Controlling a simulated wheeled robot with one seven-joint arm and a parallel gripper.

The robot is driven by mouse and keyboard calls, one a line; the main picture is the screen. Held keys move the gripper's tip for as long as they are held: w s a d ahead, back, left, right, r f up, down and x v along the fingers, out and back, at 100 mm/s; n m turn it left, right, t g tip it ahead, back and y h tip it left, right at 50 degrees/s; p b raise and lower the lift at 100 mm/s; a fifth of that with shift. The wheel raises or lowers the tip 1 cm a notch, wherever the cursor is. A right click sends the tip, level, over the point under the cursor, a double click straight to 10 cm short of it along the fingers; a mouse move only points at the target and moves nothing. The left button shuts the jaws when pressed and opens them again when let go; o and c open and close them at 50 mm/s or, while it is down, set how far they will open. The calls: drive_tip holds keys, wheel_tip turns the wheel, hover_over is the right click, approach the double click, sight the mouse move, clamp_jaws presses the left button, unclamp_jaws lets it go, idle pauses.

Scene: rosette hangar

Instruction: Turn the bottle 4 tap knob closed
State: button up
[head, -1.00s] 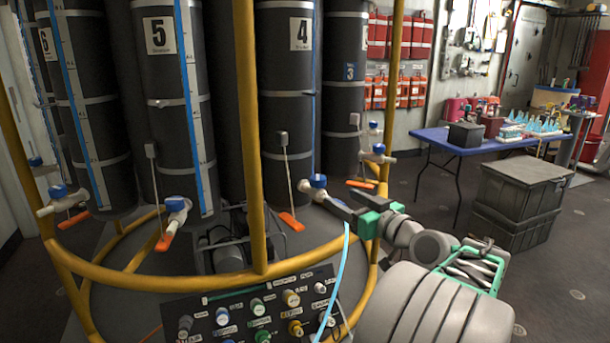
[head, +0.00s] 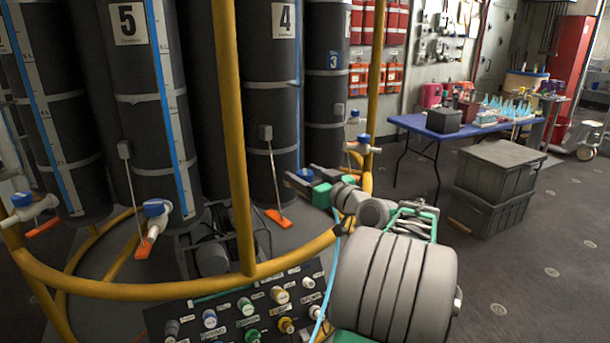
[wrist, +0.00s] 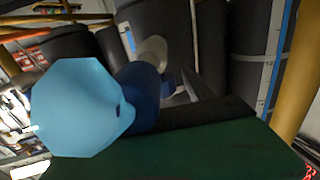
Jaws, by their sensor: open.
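Bottle 4 (head: 270,110) is a tall dark cylinder with a "4" label, left of centre in the head view. My gripper (head: 302,178) is in front of its lower right side, dark fingers apart, pointing left. The fingers hide most of the bottle 4 tap in the head view. The wrist view shows a dark blue knob (wrist: 143,95) beside the dark finger, with a pale tap part (wrist: 152,52) behind it. I cannot tell whether the fingers touch the knob. A large light blue faceted piece (wrist: 80,108) close to the camera covers part of the knob.
A yellow rail ring (head: 150,288) and upright post (head: 237,130) stand before the bottles. A control panel (head: 245,310) is below, with a light blue hose (head: 328,275) running down past it. Bottle 5's tap (head: 154,210) is to the left. Grey crates (head: 497,185) and open floor lie right.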

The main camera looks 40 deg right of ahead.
clamp_jaws()
idle(0.6)
drive_tip(key=shift+h, duration=0.5)
drive_tip(key=m+h, duration=0.1)
drive_tip(key=m+h+b, duration=0.1)
drive_tip(key=h, duration=0.1)
drive_tip(key=shift+a+m+g+b, duration=0.2)
drive_tip(key=shift+m+g+b, duration=0.1)
drive_tip(key=shift+m+g, duration=0.1)
drive_tip(key=m+g+h, duration=0.1)
drive_tip(key=h, duration=0.1)
drive_tip(key=m+g+h+b, duration=0.1)
drive_tip(key=m+h, duration=0.1)
drive_tip(key=h, duration=0.1)
drive_tip(key=shift+w+a, duration=0.1)
drive_tip(key=shift+w, duration=0.05)
drive_tip(key=m+g+h+b, duration=0.1)
drive_tip(key=m+g+h, duration=0.1)
drive_tip(key=g+h, duration=0.1)
drive_tip(key=shift+f+m+b, duration=0.2)
drive_tip(key=shift+m+b, duration=0.2)
drive_tip(key=shift+d+r+m+g+h+b, duration=0.1)
drive_tip(key=shift+d+m+g+h+b, duration=0.05)
drive_tip(key=shift+m+g+h+b, duration=0.4)
drive_tip(key=shift+d+r+m+g+h+b, duration=0.1)
drive_tip(key=shift+m+g+h+b, duration=0.3)
drive_tip(key=shift+m+g, duration=0.2)
drive_tip(key=shift+s, duration=0.2)
